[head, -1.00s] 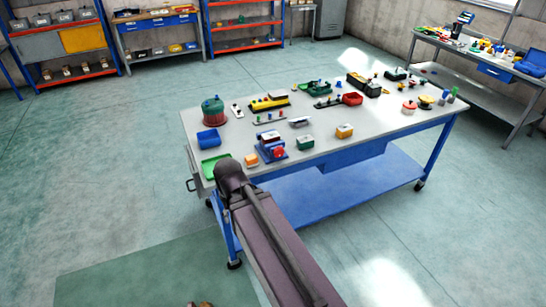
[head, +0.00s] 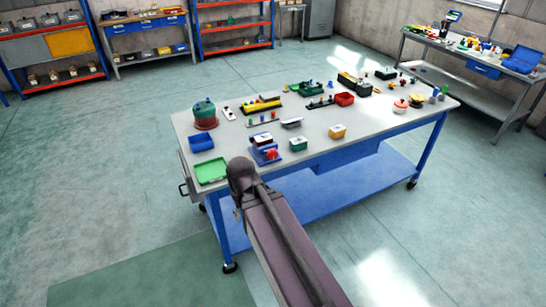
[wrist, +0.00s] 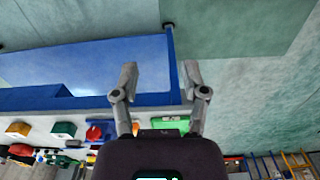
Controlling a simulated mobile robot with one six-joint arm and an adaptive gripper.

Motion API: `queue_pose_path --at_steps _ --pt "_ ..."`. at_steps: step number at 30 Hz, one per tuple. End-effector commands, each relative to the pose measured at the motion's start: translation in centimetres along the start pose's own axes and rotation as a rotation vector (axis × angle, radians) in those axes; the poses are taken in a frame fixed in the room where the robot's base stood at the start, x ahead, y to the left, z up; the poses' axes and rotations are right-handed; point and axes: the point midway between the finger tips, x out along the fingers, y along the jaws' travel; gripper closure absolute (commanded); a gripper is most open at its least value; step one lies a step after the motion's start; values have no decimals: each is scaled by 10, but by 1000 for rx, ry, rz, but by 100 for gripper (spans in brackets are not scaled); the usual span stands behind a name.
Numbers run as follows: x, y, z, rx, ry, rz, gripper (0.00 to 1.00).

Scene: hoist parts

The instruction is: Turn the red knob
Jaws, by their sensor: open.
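The red knob (head: 272,154) sits on a small blue-based unit (head: 258,157) near the front edge of the grey-topped table, seen in the head view. In the wrist view it seems to be the small red patch (wrist: 93,133) on blue, left of my gripper. My gripper (wrist: 160,75) is open and empty in the wrist view, its two fingers apart over the table's front side and floor. It is away from the knob and touches nothing that I can see. In the head view my arm hides the gripper.
A green tray (head: 211,171) and a blue bin (head: 201,142) stand at the table's left end. A green box (head: 298,144) and a yellow box (head: 337,132) stand right of the knob. Open floor lies in front of the table.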

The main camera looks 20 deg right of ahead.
Motion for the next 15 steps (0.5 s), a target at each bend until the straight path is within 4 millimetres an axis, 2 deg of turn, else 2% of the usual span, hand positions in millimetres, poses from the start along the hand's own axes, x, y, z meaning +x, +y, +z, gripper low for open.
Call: queue_pose_path --at_steps 8,9,13,15 --pt "0 0 0 0 0 0 43" --pt "0 0 0 0 0 0 40" --pt "2 0 -1 -3 4 -5 1" --pt "5 -1 -3 -9 12 -17 0"
